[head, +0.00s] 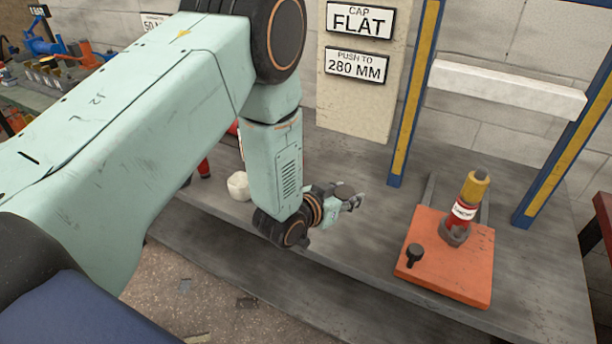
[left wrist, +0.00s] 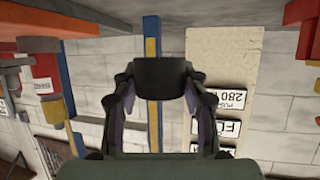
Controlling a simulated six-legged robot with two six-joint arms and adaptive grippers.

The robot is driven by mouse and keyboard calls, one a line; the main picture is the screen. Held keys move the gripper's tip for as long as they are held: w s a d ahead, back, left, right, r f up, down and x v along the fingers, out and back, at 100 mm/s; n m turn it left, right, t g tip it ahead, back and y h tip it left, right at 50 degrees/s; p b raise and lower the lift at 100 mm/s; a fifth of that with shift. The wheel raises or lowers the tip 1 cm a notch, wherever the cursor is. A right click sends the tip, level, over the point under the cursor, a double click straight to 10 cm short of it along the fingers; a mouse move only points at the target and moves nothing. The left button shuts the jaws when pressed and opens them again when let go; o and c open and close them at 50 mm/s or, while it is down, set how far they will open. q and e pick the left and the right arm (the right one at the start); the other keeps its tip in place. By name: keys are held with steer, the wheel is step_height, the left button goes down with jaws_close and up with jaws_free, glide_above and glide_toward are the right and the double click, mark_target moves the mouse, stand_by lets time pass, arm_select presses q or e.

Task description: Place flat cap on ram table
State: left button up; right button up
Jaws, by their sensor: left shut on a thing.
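My left gripper (head: 350,200) is low over the grey bench, left of the orange plate. It is shut on a dark, short round piece, which I take as the flat cap (head: 343,191). In the left wrist view the cap (left wrist: 160,75) sits between both fingers. A red jack (head: 464,210) with a yellow upper part (head: 475,185) stands upright on the orange plate (head: 455,275), apart from my gripper. It also shows upside down in the left wrist view (left wrist: 45,75). I cannot tell which part is the ram table. My right gripper is out of view.
Blue and yellow posts (head: 414,95) and a pale crossbar (head: 507,88) frame the jack. A black knob (head: 415,252) stands on the plate. A white object (head: 238,186) is left of my wrist. The "CAP FLAT" sign (head: 359,20) hangs behind. Bare bench lies between gripper and plate.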

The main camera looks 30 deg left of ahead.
arm_select(q)
glide_above(340, 229)
step_height(340, 229, down, 5)
steer(key=shift+r+b, duration=0.15)
steer(key=shift+b, duration=0.25)
steer(key=shift+a+f, duration=0.1)
steer(key=shift+f, duration=0.2)
steer(key=shift+w+f, duration=0.1)
steer(key=shift+f, duration=0.15)
steer(key=f, duration=0.1)
steer(key=f+b, duration=0.1)
steer(key=f, duration=0.1)
steer(key=shift+d, duration=0.35)
steer(key=shift+a+f, duration=0.1)
steer(key=shift+a, duration=0.25)
steer(key=shift+d+f, duration=0.15)
steer(key=o, duration=0.9)
steer(key=shift+d, duration=0.1)
steer(key=o, duration=0.3)
steer(key=shift+a, duration=0.2)
steer(key=shift+o, duration=0.2)
